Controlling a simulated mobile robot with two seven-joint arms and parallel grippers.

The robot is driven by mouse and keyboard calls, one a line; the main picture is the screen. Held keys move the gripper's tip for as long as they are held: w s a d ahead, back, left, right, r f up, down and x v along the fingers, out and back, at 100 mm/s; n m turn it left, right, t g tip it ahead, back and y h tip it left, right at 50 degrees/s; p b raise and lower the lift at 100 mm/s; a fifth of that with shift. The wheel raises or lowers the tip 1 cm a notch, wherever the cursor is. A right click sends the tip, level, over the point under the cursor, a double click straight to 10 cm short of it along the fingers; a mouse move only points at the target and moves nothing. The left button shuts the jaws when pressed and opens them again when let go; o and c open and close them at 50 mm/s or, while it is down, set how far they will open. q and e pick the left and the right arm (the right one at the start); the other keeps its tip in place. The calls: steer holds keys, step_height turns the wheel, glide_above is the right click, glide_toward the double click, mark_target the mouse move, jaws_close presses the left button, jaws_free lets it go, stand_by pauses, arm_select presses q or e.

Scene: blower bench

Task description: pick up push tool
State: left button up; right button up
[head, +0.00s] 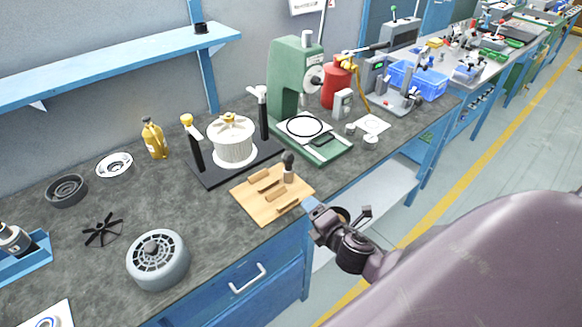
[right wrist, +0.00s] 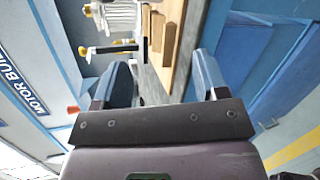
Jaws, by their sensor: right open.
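The push tool (head: 288,167), a small upright piece with a dark rounded top and a grey lower part, stands on a wooden board (head: 255,205) near the bench's front edge. My right gripper (head: 309,204) is open and empty beside the board's front right corner, apart from the tool. In the right wrist view its two blue-grey fingers stand wide apart, with the wooden board (right wrist: 180,55) beyond them. I cannot clearly make out the tool in that view. My left gripper is not in view.
Behind the board stands a black fixture (head: 210,178) with a white wound stator (head: 233,142) and two posts. A green press (head: 290,80) is to its right. A grey motor housing (head: 158,260) and black fan (head: 103,230) lie left. The bench (head: 200,215) is clear left of the board.

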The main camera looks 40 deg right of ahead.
mark_target(291, 161)
steer(key=w+d+r+n+t, duration=0.1)
steer(key=w+n, duration=0.1)
steer(key=n, duration=0.1)
steer(key=w+r+n+t+b, duration=0.1)
steer(key=w+n, duration=0.1)
steer(key=n, duration=0.2)
steer(key=w+d+r+n+t+b, duration=0.1)
steer(key=w+n, duration=0.1)
steer(key=n, duration=0.2)
steer(key=shift+w+d+r, duration=0.15)
steer(key=shift+d, duration=0.15)
steer(key=shift+w+r+n, duration=0.25)
steer(key=shift+n, duration=0.35)
steer(key=shift+w+d+r, duration=0.1)
steer(key=shift+w+d, duration=0.1)
steer(key=shift+w, duration=1.4)
steer(key=shift+w+d+r, duration=0.1)
steer(key=shift+w+d, duration=0.1)
steer(key=shift+w, duration=1.35)
steer(key=shift+w+d, duration=0.15)
steer(key=shift+w, duration=1)
steer(key=shift+w+d, duration=0.1)
steer(key=shift+w, duration=1.05)
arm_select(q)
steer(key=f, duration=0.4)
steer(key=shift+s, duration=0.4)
